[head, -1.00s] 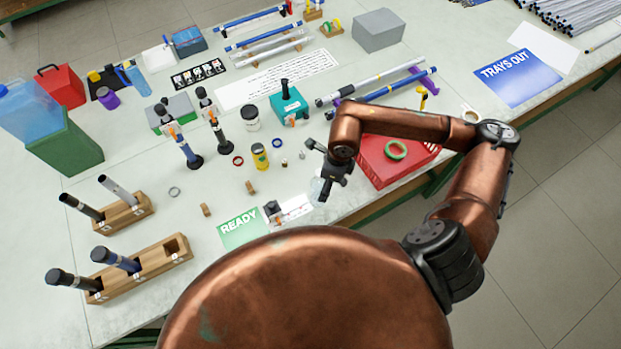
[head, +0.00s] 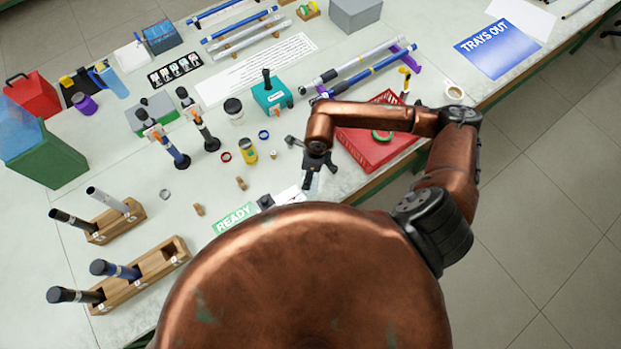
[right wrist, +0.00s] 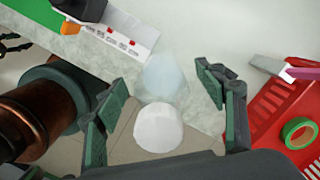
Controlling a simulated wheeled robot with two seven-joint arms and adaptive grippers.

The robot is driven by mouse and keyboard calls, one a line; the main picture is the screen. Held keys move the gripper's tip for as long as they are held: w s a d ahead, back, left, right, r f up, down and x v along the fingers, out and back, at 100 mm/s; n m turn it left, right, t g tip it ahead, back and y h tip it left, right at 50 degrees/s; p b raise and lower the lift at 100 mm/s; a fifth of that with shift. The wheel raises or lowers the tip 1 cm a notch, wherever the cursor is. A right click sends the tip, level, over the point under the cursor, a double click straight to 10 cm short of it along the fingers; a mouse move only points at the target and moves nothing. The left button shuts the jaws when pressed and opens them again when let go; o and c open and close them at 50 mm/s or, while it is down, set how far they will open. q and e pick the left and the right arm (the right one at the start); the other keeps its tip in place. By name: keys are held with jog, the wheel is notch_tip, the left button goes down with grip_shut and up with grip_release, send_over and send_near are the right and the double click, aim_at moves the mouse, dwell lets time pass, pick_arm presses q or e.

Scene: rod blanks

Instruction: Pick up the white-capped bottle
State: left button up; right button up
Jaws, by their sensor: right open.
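The white-capped bottle shows in the right wrist view, with its round white cap (right wrist: 158,128) nearer the camera and its pale translucent body (right wrist: 163,78) beyond it. It is near the table's front edge. My right gripper (right wrist: 162,88) is open, with one finger to the left of the bottle and one to the right. Gaps show on both sides, and neither finger appears to touch it. In the head view my right gripper (head: 300,164) is over the front part of the table and hides most of the bottle. My left gripper is out of view.
A red tray (head: 370,152) with a green tape roll (head: 382,136) lies just right of my gripper. A green READY card (head: 234,217) and a small dark-and-white device (right wrist: 118,27) are on its left. A yellow-labelled jar (head: 249,152) and small corks stand further left.

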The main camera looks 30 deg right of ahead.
jog(key=shift+f, duration=0.1)
grip_shut()
dwell(0.8)
